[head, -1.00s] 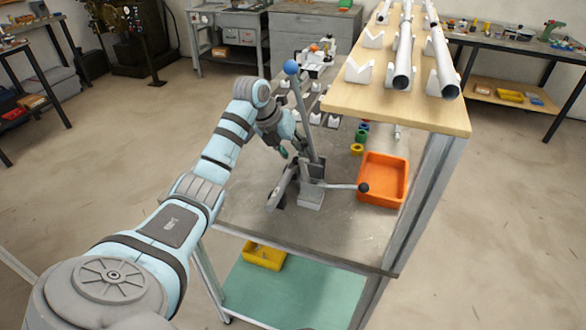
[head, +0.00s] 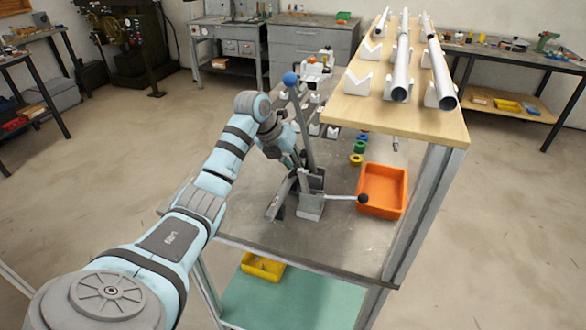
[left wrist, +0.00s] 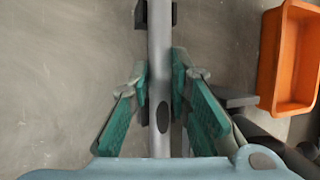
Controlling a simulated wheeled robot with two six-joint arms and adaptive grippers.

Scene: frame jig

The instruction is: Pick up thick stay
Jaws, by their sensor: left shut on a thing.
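The thick stay (left wrist: 160,60) is a plain grey tube with a dark oval hole in its side. In the left wrist view it runs up the middle, between the green finger pads. My left gripper (left wrist: 161,82) is shut on it. In the head view my left gripper (head: 288,160) is low over the bench, just left of the upright lever. There the stay is partly hidden and hard to tell from the parts around it. My right gripper is in neither view.
A lever press (head: 311,205) with a blue-ball upright handle and a black-knobbed side handle stands close to the gripper. An orange tray (head: 402,207) is to its right. A wooden shelf (head: 375,115) with tubes on white V-blocks overhangs. Bare bench (head: 330,240) lies in front.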

